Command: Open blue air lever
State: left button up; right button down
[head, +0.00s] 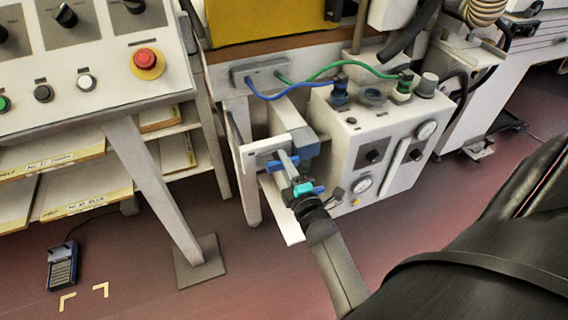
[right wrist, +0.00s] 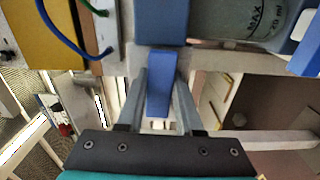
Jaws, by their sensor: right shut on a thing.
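The blue air lever (right wrist: 158,88) shows in the right wrist view as a flat blue bar below a blue block. My right gripper (right wrist: 160,92) has one grey finger on each side of the lever and is shut on it. In the head view my right gripper (head: 287,162) reaches in from below to the valve on the front left of the white air unit. Its fingers hide much of the lever there. My left gripper is not in view.
The white air unit (head: 385,135) carries gauges and knobs, with blue and green hoses on top. A control panel (head: 75,75) with a red emergency button (head: 147,63) stands left, above shelves. A blue pedal (head: 63,268) lies on the floor. Floor at lower middle is clear.

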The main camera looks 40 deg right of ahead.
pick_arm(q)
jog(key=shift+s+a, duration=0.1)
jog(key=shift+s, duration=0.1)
pick_arm(e)
jog(key=shift+n, duration=0.4)
jog(key=c, duration=0.6)
grip_release()
jog(key=shift+r, duration=0.1)
jog(key=shift+o, duration=0.2)
